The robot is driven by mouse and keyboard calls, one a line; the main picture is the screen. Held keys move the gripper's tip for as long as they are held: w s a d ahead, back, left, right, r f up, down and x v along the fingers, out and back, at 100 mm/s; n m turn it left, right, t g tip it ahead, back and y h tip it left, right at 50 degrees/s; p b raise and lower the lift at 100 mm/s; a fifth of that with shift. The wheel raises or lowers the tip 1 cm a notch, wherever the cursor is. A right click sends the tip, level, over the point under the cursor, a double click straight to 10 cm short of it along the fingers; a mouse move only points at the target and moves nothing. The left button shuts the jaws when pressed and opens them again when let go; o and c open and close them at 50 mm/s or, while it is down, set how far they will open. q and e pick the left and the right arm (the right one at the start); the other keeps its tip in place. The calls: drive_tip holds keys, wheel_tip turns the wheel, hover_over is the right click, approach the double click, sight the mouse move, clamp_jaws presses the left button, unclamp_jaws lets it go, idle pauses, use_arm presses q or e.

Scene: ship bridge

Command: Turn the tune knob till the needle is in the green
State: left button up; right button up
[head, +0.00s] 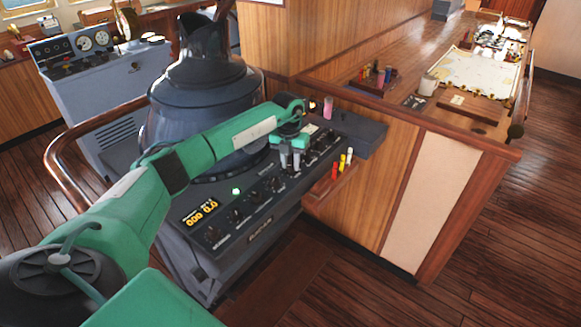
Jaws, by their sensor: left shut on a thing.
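The dark radar console (230,262) stands in the middle, with a row of black knobs (254,197) on its sloped panel. My left arm reaches across it from the left. My left gripper (290,160) points down at the panel's right half, its grey fingers shut on a knob there. The fingers hide most of that knob, and its label is too small to read. I cannot make out a needle or a green zone. An amber display (201,212) and a lit green lamp (236,191) show on the panel's left part. My right gripper is out of view.
A small wooden rack (325,197) with red, yellow and white markers juts from the console's front right. A pink cup (328,108) stands behind the panel. The wooden chart table (420,125) is at right, and a curved handrail (62,178) at left.

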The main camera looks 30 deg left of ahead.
use_arm(q)
drive_tip(key=m+b, duration=0.3)
drive_tip(key=shift+f+m, duration=0.15)
drive_tip(key=shift+m, duration=0.25)
drive_tip(key=m+b, duration=0.2)
drive_tip(key=m, duration=0.1)
drive_tip(key=shift+w+m, duration=0.1)
drive_tip(key=shift+m, duration=0.2)
drive_tip(key=m+b, duration=0.2)
drive_tip(key=m, duration=0.2)
drive_tip(key=shift+m, duration=0.3)
drive_tip(key=shift+r+g+b, duration=0.2)
drive_tip(key=shift+g+b, duration=0.1)
drive_tip(key=shift+m, duration=0.4)
drive_tip(key=o, duration=1)
